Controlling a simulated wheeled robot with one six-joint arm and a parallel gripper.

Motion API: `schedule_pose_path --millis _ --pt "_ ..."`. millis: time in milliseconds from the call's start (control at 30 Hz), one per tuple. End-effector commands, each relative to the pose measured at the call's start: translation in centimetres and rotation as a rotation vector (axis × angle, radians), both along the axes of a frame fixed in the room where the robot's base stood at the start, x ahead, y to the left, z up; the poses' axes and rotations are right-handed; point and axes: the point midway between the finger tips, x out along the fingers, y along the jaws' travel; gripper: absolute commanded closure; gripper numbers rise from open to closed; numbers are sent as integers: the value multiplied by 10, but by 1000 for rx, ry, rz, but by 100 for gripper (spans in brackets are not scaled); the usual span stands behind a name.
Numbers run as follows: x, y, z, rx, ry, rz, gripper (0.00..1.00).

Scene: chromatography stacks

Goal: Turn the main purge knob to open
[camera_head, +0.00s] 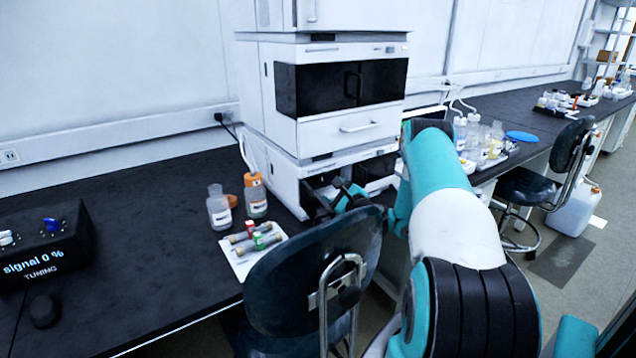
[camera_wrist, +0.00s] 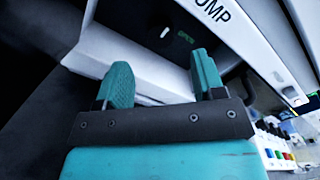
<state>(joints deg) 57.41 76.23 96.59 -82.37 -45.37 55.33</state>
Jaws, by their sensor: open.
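The chromatography stack (camera_head: 345,125) stands on the bench in the head view. My gripper (camera_head: 345,192) is at the front of its lowest unit, partly hidden by the chair. In the wrist view my gripper (camera_wrist: 160,80) is open, with nothing visible between its two teal fingers. Beyond the fingertips is a dark recessed panel (camera_wrist: 140,25) with a small pale mark and small green lettering (camera_wrist: 186,37). The pale mark may be on the purge knob, but its dark outline is too dim to make out. Large letters reading "UMP" show on the white housing (camera_wrist: 240,45).
A dark chair (camera_head: 310,265) stands close in front of the stack. Bottles (camera_head: 219,208) and a white tray (camera_head: 243,262) with columns are left of it. A black tuning box (camera_head: 45,245) with a blue knob reads "signal 0 %".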

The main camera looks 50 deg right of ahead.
Motion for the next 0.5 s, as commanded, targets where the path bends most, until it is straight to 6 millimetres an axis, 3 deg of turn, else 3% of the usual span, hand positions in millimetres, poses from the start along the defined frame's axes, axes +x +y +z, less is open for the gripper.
schedule_pose_path --millis 500 --pt "66 -16 1 -1 -6 -3 37"
